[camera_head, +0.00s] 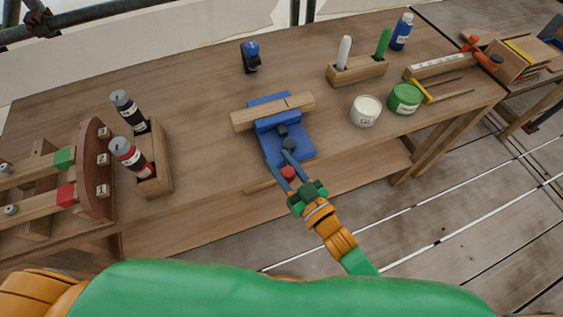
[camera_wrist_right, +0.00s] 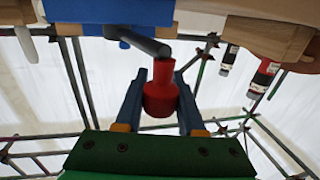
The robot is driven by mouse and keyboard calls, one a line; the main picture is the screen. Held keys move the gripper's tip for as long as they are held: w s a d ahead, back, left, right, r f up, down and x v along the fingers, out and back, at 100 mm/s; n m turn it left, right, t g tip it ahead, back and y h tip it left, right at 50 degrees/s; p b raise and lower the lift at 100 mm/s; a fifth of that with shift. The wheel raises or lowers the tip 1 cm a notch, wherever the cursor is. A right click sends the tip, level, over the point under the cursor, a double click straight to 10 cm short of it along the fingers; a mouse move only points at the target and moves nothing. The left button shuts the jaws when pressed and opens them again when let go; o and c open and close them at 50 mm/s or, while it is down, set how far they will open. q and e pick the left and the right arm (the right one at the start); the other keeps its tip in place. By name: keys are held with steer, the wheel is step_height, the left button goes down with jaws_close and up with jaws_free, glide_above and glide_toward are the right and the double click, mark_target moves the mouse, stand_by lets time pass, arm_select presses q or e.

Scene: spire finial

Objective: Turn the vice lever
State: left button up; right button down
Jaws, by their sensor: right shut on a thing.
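The blue vice (camera_head: 298,138) stands at the front edge of the workbench, with a wooden bar (camera_head: 243,120) lying across its jaws. Its dark lever (camera_wrist_right: 135,39) ends in a red knob (camera_head: 288,173). My right gripper (camera_head: 279,160) reaches the knob from the front, below the vice. In the right wrist view the red knob (camera_wrist_right: 160,98) sits between the two blue fingers, which are shut on it. Part of the lever is hidden behind the fingers in the head view. My left gripper is not in view.
A wooden holder (camera_head: 157,178) with black and red bottles stands to the left. A black-and-blue item (camera_head: 251,57) stands behind the vice. White tin (camera_head: 365,111), green tin (camera_head: 404,99) and marker holder (camera_head: 357,72) are to the right. The bench between is clear.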

mark_target(292, 179)
steer(key=shift+r, duration=0.1)
stand_by(0.3)
steer(key=c, duration=0.5)
jaws_free()
steer(key=shift+w+a, duration=0.1)
steer(key=shift+w, duration=0.05)
steer(key=v, duration=0.6)
steer(key=shift+s+b, duration=0.3)
steer(key=shift+b, duration=0.05)
steer(key=shift+s+d, duration=0.25)
steer(key=shift+d, duration=0.1)
steer(key=shift+a, duration=0.1)
